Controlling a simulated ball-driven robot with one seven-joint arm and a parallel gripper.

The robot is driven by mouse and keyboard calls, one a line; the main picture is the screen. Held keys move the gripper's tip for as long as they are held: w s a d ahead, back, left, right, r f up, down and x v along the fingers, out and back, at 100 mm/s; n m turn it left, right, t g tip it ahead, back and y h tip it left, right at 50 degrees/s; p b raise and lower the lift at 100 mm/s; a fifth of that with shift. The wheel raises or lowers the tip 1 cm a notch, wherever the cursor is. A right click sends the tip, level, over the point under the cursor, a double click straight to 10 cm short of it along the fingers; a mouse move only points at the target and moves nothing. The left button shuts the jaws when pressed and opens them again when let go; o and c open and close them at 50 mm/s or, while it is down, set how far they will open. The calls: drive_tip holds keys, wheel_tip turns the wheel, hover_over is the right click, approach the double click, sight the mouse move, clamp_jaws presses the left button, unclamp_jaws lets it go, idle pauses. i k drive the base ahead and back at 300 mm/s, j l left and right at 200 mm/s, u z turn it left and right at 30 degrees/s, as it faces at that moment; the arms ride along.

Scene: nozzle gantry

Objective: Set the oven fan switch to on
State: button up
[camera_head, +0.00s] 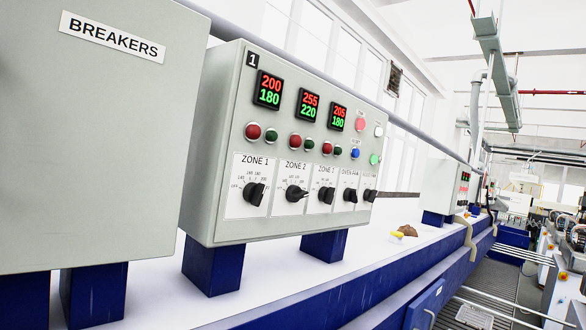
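The oven fan switch (350,195) is a black rotary knob on a white plate labelled OVEN FAN, low on the grey control panel (215,130) marked 1. It is the fourth knob in the row. The position marks on its plate are too small to read, so I cannot tell its setting. To its left are the black zone 1 knob (254,194), zone 2 knob (296,193) and zone 3 knob (326,195). To its right is another black knob (369,195) with a small label. My gripper is not in view.
A grey box labelled BREAKERS (90,150) stands close at the left. Red and green digital displays (269,90) and coloured buttons (253,131) sit above the knobs. A brown object with yellow (408,231) lies on the white surface behind. A walkway (505,285) runs at the right.

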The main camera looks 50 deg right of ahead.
sight(350, 194)
drive_tip(key=z, duration=1.45)
drive_tip(key=i+l, duration=0.35)
drive_tip(key=i+l+u, duration=0.15)
drive_tip(key=i+l, duration=0.45)
drive_tip(key=l, duration=0.2)
drive_tip(key=i+l+u, duration=0.1)
drive_tip(key=i+l, duration=0.25)
drive_tip(key=i+l+u, duration=0.1)
drive_tip(key=i+l, duration=0.15)
drive_tip(key=l, duration=0.25)
drive_tip(key=i+l, duration=0.3)
drive_tip(key=l, duration=0.15)
